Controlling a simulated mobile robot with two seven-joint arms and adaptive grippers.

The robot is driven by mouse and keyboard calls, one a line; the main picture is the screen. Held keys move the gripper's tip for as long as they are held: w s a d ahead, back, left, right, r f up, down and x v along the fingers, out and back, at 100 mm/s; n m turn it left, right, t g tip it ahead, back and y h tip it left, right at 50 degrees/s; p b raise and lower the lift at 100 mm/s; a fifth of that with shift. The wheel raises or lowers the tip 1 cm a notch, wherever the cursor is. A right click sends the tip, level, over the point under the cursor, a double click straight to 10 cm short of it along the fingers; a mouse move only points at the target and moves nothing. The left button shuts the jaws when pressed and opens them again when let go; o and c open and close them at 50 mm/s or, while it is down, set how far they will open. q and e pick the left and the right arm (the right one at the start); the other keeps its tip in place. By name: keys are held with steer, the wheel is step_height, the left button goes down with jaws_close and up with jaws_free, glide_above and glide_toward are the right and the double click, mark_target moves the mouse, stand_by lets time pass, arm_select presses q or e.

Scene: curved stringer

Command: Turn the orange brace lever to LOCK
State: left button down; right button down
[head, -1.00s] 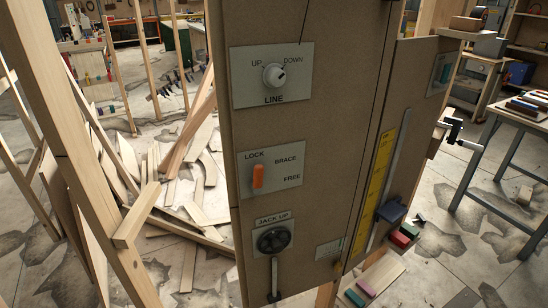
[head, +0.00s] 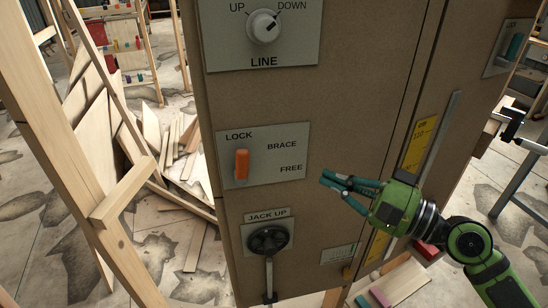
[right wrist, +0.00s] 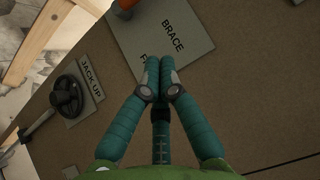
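The orange brace lever (head: 241,164) stands upright on its grey plate (head: 262,178), under the word LOCK, with BRACE and FREE to its right. A bit of orange, likely the lever (right wrist: 127,4), shows at the top edge in the right wrist view. My right gripper (head: 323,180) is to the right of the plate, pointing left, and apart from the lever. In the right wrist view its teal fingertips (right wrist: 159,62) meet with nothing between them, in front of the plate (right wrist: 190,35). My left gripper is not in view.
The LINE knob (head: 263,27) is above the lever plate, and the JACK UP wheel (head: 268,241) with a handle is below it. A yellow scale (head: 420,145) runs on the panel at right. Wooden posts (head: 95,150) stand at left.

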mark_target(242, 166)
steer(key=p+x, duration=0.1)
steer(key=x, duration=0.2)
steer(key=p+x, duration=0.2)
steer(key=x, duration=0.1)
steer(key=p+x, duration=0.1)
steer(key=x, duration=0.2)
steer(key=shift+r, duration=0.25)
steer(key=a+p, duration=0.3)
steer(key=a, duration=0.1)
steer(key=shift+s+f, duration=0.1)
steer(key=shift+s, duration=0.15)
steer(key=shift+s+a+r+p, duration=0.15)
steer(key=shift+a+r+p, duration=0.2)
steer(key=shift+a+p, duration=0.3)
